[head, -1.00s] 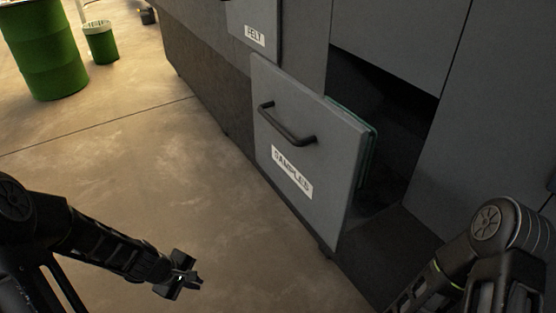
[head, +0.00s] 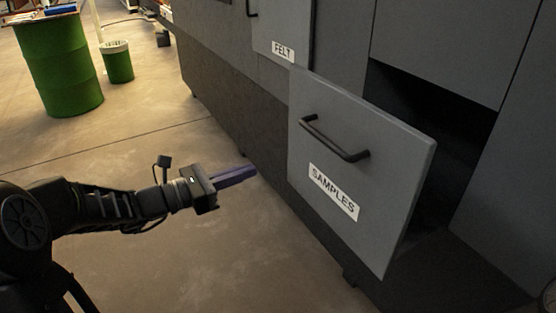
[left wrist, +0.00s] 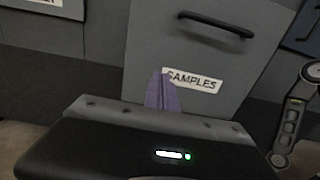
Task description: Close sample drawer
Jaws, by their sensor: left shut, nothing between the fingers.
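The sample drawer (head: 365,175) has a grey front with a black bar handle (head: 334,138) and a white "SAMPLES" label (head: 333,191). It stands pulled out from the cabinet, with a dark opening behind it. My left gripper (head: 254,171) is shut and empty, its purple fingers pointing right toward the drawer front, apart from it and to its left. The left wrist view shows the drawer front (left wrist: 228,62) ahead, with the finger tips (left wrist: 162,76) overlapping the label's left end in the picture. My right gripper is not in view.
A drawer labelled "FELT" (head: 281,35) is above and left of the sample drawer. The cabinet's lower panel (head: 225,110) runs along the left. A green drum (head: 62,66) and a green bin (head: 117,64) stand far back left. The floor (head: 130,145) between is clear.

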